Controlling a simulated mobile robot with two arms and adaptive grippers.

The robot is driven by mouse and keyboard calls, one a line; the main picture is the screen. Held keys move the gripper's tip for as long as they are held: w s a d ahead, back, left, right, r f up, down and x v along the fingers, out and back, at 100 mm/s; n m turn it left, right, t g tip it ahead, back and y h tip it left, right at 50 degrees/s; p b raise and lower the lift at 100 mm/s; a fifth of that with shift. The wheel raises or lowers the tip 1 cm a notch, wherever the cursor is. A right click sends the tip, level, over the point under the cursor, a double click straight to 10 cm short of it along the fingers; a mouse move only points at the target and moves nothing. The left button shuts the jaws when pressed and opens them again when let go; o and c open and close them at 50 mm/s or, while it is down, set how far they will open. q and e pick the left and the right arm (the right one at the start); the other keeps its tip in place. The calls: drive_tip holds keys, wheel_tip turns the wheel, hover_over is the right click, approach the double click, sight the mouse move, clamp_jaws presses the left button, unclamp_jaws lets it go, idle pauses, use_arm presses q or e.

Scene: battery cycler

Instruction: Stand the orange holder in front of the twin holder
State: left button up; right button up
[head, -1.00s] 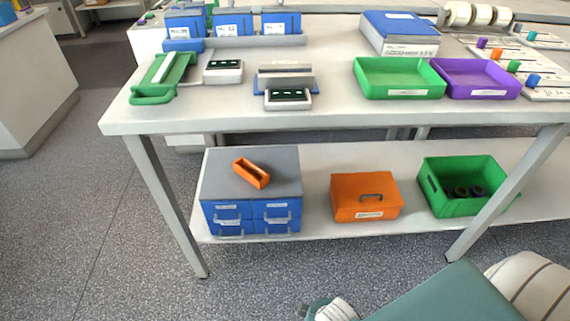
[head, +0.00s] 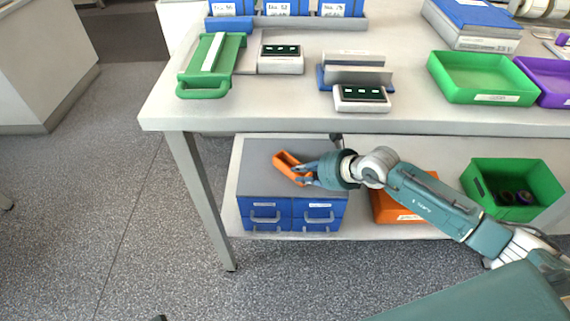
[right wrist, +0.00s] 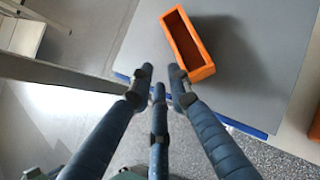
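The orange holder (head: 290,166), a small open-topped box, lies on the grey top of the blue drawer cabinet under the table. It also shows in the right wrist view (right wrist: 190,45), beyond my fingertips. My right gripper (head: 304,173) is at the holder's right end in the head view. In the wrist view its fingers (right wrist: 160,76) are apart with nothing between them; contact with the holder cannot be told. A blue holder with grey upright plates (head: 357,77), perhaps the twin holder, stands on the table. My left gripper is not in view.
The blue drawer cabinet (head: 292,212) stands on the lower shelf, with the tabletop (head: 240,114) above and behind. A white device (head: 361,98) sits directly before the plates. An orange box (head: 392,207) is partly behind my right arm. A green crate (head: 511,190) is further right.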

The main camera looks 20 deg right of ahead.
sight(280, 170)
drive_tip(key=shift+w+d+f+h, duration=0.4)
drive_tip(key=shift+w+d+f, duration=0.25)
drive_tip(key=shift+w+d, duration=0.1)
drive_tip(key=b+x, duration=0.1)
drive_tip(key=x, duration=0.2)
drive_tip(key=shift+w+a+f, duration=0.2)
drive_tip(key=x, duration=0.1)
drive_tip(key=b+x, duration=0.1)
drive_tip(key=x, duration=0.3)
drive_tip(key=shift+w+a+r+b, duration=0.1)
drive_tip(key=shift+w+r+b, duration=0.15)
drive_tip(key=shift+w+b, duration=0.15)
drive_tip(key=shift+w+a+f, duration=0.1)
drive_tip(key=shift+w, duration=0.05)
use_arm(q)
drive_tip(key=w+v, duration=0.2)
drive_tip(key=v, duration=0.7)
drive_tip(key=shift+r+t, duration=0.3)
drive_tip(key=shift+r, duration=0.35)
use_arm(e)
drive_tip(key=shift+c, duration=0.3)
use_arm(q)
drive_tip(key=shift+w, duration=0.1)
use_arm(e)
clamp_jaws()
